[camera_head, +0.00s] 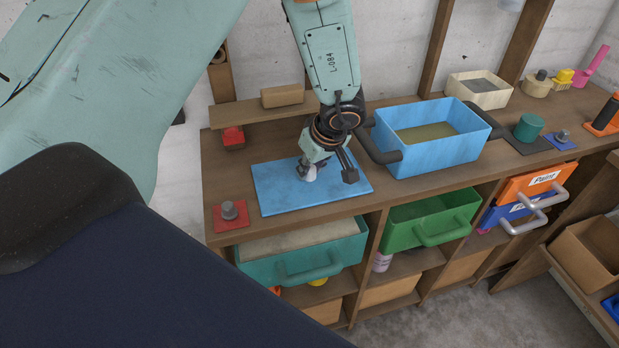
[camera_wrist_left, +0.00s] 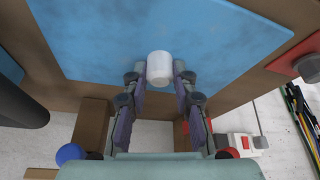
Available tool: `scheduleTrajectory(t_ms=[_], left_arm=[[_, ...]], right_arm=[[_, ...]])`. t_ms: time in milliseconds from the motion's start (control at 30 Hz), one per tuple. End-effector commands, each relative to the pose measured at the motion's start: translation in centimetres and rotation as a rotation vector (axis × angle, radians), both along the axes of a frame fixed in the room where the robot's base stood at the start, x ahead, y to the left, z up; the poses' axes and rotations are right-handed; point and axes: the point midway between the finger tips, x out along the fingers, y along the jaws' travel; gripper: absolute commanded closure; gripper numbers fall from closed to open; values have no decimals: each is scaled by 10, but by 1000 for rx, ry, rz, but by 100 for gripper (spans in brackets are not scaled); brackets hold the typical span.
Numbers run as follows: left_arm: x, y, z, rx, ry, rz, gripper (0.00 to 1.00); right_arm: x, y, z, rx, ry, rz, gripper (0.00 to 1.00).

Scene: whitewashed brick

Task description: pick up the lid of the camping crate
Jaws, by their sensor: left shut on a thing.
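The crate lid is a flat blue panel (camera_head: 278,201) with a pale knob (camera_head: 305,173) in its middle. It lies level at the counter top, left of the open blue crate (camera_head: 440,157), which has dark handles. I cannot tell whether there is a gap under the lid. My left gripper (camera_head: 318,174) comes down from above and is shut on the knob. In the left wrist view, the white knob (camera_wrist_left: 159,68) sits between the two fingertips, with the blue lid (camera_wrist_left: 100,45) around it. My right gripper is not in view.
The wooden counter (camera_head: 385,195) carries a red pad with a grey knob (camera_head: 229,213), a pale bin (camera_head: 478,92) and a green cylinder (camera_head: 528,127). A small ledge with a wooden block (camera_head: 282,96) is behind the lid. Drawers, including a green one (camera_head: 430,220), sit below.

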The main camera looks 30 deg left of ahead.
Motion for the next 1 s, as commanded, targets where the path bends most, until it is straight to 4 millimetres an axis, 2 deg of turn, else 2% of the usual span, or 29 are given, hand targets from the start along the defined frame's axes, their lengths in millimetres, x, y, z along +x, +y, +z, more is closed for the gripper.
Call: scheduleTrajectory(t_ms=[33,233,567,667,1000], left_arm=[[0,0,-1,-1,0,0,84],[-1,1,-1,-2,0,1,100],[-1,1,2,-1,-1,1,100],[0,1,14,-1,-2,1,100],[0,1,80,-2,-4,2,100]], right_arm=[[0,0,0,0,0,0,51],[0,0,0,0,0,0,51],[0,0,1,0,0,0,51],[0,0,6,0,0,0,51],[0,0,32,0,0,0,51]])
